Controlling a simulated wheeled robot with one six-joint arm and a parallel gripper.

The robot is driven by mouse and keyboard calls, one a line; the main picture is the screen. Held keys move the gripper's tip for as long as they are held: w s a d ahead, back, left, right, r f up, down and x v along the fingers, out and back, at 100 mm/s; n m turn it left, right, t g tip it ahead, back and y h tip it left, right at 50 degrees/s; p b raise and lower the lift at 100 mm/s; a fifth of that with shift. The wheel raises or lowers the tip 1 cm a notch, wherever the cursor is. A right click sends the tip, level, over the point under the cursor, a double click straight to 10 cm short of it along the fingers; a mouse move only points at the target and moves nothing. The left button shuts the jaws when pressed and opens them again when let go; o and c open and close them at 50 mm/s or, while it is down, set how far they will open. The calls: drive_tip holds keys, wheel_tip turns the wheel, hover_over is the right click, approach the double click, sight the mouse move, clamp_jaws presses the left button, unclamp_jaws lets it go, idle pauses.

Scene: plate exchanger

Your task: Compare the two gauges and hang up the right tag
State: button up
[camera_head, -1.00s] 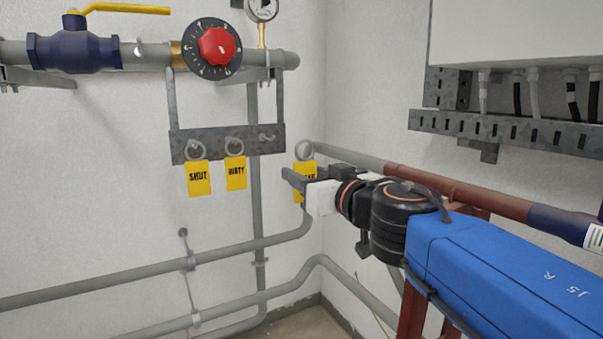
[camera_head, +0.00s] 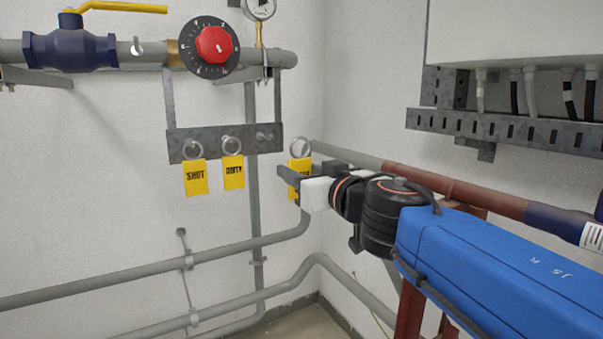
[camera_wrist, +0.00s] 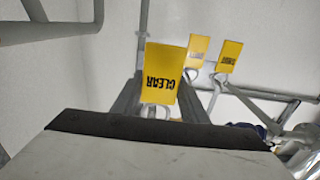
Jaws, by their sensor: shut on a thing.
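My gripper (camera_head: 290,178) is shut on a yellow tag (camera_head: 299,166) with a metal ring (camera_head: 301,147) on top. In the wrist view the held tag (camera_wrist: 163,72) reads CLEAR, upside down, between the fingers (camera_wrist: 160,100). It hangs right of a grey hook plate (camera_head: 225,141), apart from it in the head view. A SHUT tag (camera_head: 196,178) and a DIRTY tag (camera_head: 233,172) hang on the plate's left and middle hooks. The right hook (camera_head: 265,136) is bare. One gauge (camera_head: 260,8) shows, cut by the top edge; its reading is too small to tell.
A black dial with a red knob (camera_head: 214,45) and a blue valve (camera_head: 68,50) sit on the pipe above the plate. Grey pipes (camera_head: 255,200) run behind and below. A red-brown pipe (camera_head: 450,190) passes behind my arm. A perforated tray (camera_head: 500,128) is at right.

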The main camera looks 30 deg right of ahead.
drive_tip(key=shift+w, duration=8.3)
